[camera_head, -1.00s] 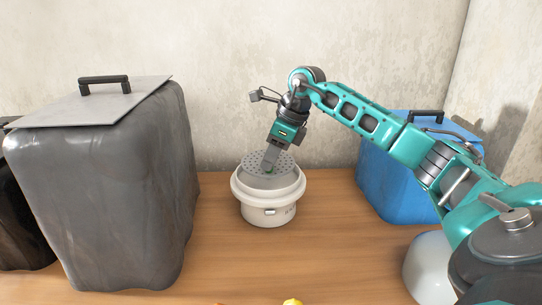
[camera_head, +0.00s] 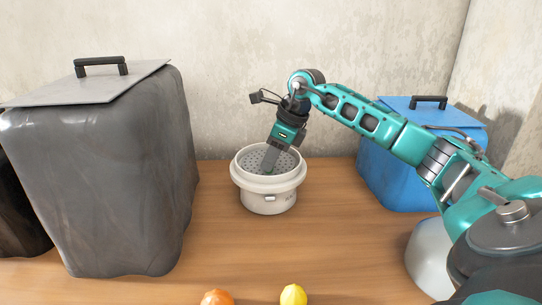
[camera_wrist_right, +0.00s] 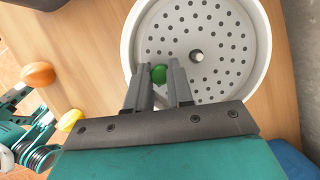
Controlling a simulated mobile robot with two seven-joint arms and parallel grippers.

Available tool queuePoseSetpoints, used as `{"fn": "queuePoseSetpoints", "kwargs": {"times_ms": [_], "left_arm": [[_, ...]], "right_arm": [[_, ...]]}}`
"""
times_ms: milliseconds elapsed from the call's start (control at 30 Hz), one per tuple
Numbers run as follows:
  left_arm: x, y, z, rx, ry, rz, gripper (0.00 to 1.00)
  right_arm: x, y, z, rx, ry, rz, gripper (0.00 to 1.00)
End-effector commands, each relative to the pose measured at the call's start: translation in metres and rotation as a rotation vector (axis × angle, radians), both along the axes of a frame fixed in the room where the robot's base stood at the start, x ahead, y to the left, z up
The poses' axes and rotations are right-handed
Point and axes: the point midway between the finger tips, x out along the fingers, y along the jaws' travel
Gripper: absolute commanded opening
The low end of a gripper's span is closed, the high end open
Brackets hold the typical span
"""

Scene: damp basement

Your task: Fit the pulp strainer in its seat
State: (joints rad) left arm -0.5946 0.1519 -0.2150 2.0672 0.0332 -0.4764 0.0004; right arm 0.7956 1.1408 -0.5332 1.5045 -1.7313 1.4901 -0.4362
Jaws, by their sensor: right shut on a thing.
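The pulp strainer (camera_head: 288,160) is a grey disc full of small holes. It lies inside the rim of a white round juicer base (camera_head: 268,203) and looks about level; I cannot tell whether it rests fully on its seat. In the right wrist view the strainer (camera_wrist_right: 222,78) sits within the white rim (camera_wrist_right: 262,38), with a metal post tip (camera_wrist_right: 196,56) showing at its middle. My right gripper (camera_head: 269,169) points down into the base. Its fingers (camera_wrist_right: 158,68) are shut on the strainer's green knob (camera_wrist_right: 158,74).
A large dark grey lidded bin (camera_head: 110,190) stands left, a blue lidded bin (camera_head: 395,185) right, behind my right arm. An orange fruit (camera_head: 217,298) and a yellow one (camera_head: 293,295) lie at the front edge of view. The wooden tabletop (camera_head: 330,235) before the base is clear.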

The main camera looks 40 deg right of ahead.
Motion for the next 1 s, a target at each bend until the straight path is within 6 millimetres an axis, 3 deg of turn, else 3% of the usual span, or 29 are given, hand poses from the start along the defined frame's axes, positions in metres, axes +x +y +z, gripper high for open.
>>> {"fn": "queuePoseSetpoints", "kwargs": {"times_ms": [633,667,933,1000], "left_arm": [[0.0003,-0.0004,0.0011,-0.002,-0.001,0.001,0.43],[0.0003,-0.0004,0.0011,-0.002,-0.001,0.001,0.43],[0.0005,-0.0004,0.0013,-0.002,-0.001,0.001,0.43],[0.0007,-0.0003,0.0014,-0.002,-0.001,0.001,0.43]], "right_arm": [[0.0,-0.0002,-0.0038,-0.001,-0.001,0.0,0.0],[0.0001,-0.0002,-0.0038,0.0,-0.001,0.0,0.23],[0.0,-0.0001,-0.0038,0.0,0.0,0.0,0.49],[-0.0001,0.0002,-0.0039,0.001,0.001,0.0,0.51]]}}
